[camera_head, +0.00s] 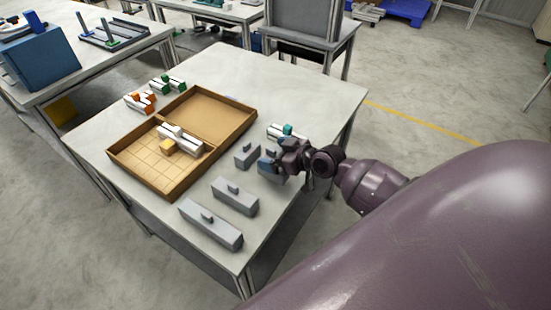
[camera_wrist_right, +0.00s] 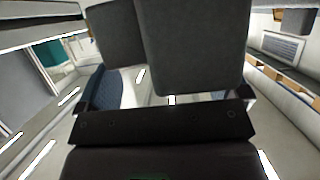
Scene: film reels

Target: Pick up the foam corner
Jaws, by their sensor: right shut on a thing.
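My right gripper (camera_head: 272,163) is at the right side of the table, with its blue fingers around a grey foam corner (camera_head: 271,150). The gripper is shut on this piece and partly hides it. In the right wrist view, the foam corner (camera_wrist_right: 195,50) is a large dark grey block filling the top middle, close to the camera. I cannot tell whether it is clear of the tabletop. My left gripper is not in view.
More grey foam pieces (camera_head: 235,197) (camera_head: 211,225) (camera_head: 247,154) stand nearby on the table (camera_head: 125,92). A white-and-teal part (camera_head: 287,131) lies just behind my gripper.

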